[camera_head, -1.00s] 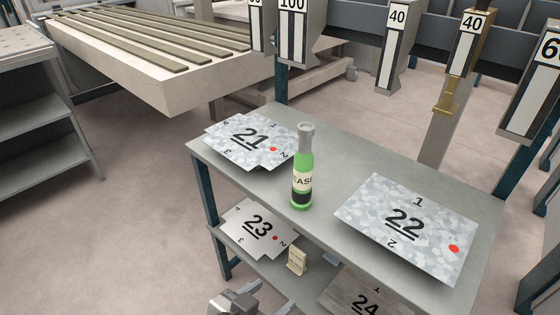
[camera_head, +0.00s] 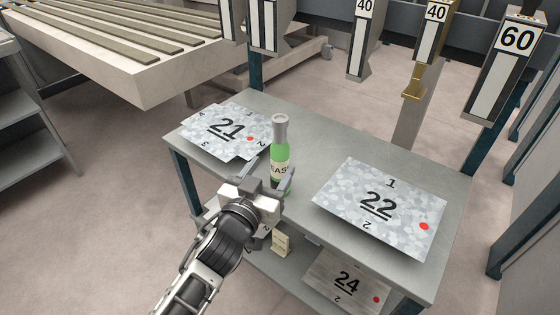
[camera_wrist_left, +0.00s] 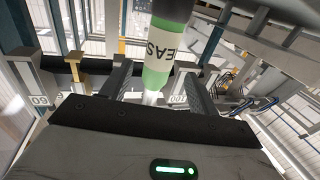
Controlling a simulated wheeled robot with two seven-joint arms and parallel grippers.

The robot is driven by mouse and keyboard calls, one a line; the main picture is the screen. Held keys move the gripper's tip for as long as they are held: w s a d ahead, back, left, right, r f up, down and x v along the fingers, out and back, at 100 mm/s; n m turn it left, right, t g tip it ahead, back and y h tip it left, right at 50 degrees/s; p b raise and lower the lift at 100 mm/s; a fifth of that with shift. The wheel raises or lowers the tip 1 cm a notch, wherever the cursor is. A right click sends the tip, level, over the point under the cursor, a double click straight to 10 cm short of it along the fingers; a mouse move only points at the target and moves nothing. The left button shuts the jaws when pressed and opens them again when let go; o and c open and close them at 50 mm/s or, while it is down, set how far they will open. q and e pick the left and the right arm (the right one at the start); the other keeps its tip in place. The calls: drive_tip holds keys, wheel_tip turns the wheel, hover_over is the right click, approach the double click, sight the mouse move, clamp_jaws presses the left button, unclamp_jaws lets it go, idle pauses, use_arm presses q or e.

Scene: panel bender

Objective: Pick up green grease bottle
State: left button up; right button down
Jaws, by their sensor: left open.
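The green grease bottle (camera_head: 280,155) stands upright on the table's top shelf, between plates 21 and 22. It has a grey cap and a pale label. My left gripper (camera_head: 272,178) is open at the near side of the bottle and hides its lower part in the head view. In the left wrist view the bottle (camera_wrist_left: 165,50) shows beyond the gripper's palm, between the two fingers (camera_wrist_left: 160,85). I cannot tell whether the fingers touch it. My right gripper is not in view.
Plate 21 (camera_head: 226,130) lies left of the bottle and plate 22 (camera_head: 378,207) right of it, on the grey table (camera_head: 315,133). Plate 24 (camera_head: 345,281) and a small beige item (camera_head: 281,243) are on the lower shelf. Numbered tool holders (camera_head: 505,60) stand behind.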

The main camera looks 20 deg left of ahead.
sight(277, 164)
use_arm(q)
drive_tip(key=w, duration=0.5)
drive_tip(key=shift+w+d+f, duration=0.15)
drive_tip(key=shift+d+f, duration=0.1)
drive_tip(key=shift+d, duration=0.1)
drive_tip(key=c, duration=1.2)
